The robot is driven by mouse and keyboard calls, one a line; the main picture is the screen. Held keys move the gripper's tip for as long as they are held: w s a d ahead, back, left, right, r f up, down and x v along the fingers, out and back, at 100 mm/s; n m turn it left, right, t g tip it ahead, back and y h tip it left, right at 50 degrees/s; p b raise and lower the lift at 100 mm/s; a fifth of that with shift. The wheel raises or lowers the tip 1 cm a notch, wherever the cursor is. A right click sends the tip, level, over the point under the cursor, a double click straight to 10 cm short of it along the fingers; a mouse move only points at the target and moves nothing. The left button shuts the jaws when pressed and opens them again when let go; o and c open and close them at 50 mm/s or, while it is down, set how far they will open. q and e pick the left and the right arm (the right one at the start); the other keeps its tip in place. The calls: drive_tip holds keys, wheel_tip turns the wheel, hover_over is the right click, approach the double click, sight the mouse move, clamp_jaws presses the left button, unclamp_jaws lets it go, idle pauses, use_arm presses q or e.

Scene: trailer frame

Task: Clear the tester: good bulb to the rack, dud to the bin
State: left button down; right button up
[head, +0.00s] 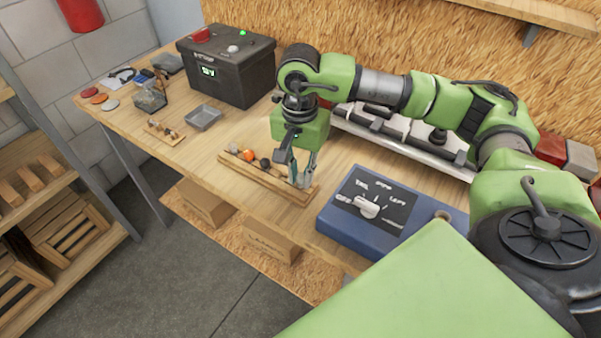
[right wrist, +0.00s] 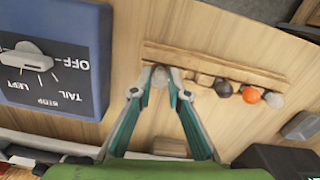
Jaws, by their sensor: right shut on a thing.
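My right gripper (head: 304,180) is shut on a pale, clear-looking bulb (right wrist: 161,75), at the right end of the wooden rack (head: 232,168) in the head view. The rack also shows in the right wrist view (right wrist: 200,61). The fingers hide part of the bulb, and I cannot tell whether it is seated. An orange bulb (head: 249,156), a dark bulb (head: 265,163) and a grey bulb (right wrist: 276,100) stand in the rack. The blue tester (head: 345,228) has a white dial knob (head: 367,207) and a round socket (head: 443,216). My left gripper is out of view.
A small grey metal tray (head: 203,118), possibly the bin, lies beyond the rack. A black box (head: 225,75) with a lit display stands at the back. A small wooden holder (head: 165,133) lies farther left. A white light bar (head: 400,140) lies behind my right arm.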

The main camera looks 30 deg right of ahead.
drive_tip(key=shift+f+b, duration=0.45)
drive_tip(key=shift+b, duration=0.05)
idle(0.5)
drive_tip(key=o, duration=0.8)
drive_tip(key=shift+o, duration=0.6)
drive_tip(key=o, duration=0.3)
drive_tip(key=shift+r, duration=0.1)
drive_tip(key=shift+r+p, duration=1.85)
drive_tip(key=shift+r, duration=1.65)
